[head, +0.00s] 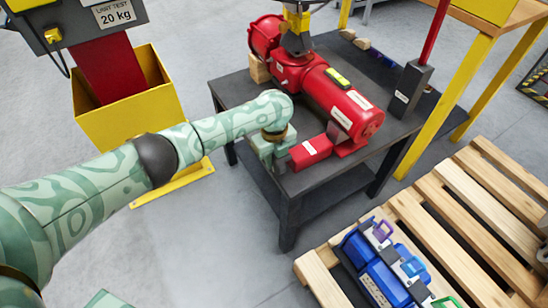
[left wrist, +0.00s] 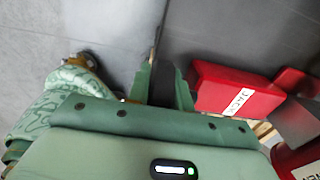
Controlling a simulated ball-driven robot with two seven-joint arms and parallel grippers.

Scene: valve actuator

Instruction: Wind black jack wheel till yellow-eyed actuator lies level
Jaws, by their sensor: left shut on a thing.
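The red actuator (head: 318,85) lies on a dark table, with a yellow fitting (head: 297,18) at its upper end and a yellow-green level strip (head: 337,77) on top. I cannot tell whether it is level. The red jack (head: 311,151) sits by its near end; its "JACK" label shows in the left wrist view (left wrist: 238,101). My left gripper (head: 281,158) is at the jack's left end, shut on the black wheel, which its fingers and the dark table hide. Its fingers (left wrist: 163,82) point away beside the jack in the left wrist view. My right gripper is out of view.
A wooden block (head: 258,68) sits by the actuator's far left end. A dark block with a red bar (head: 410,86) stands at the table's right. A yellow bin (head: 128,113) stands left, and a pallet (head: 462,215) with a blue toolbox (head: 368,262) lies front right.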

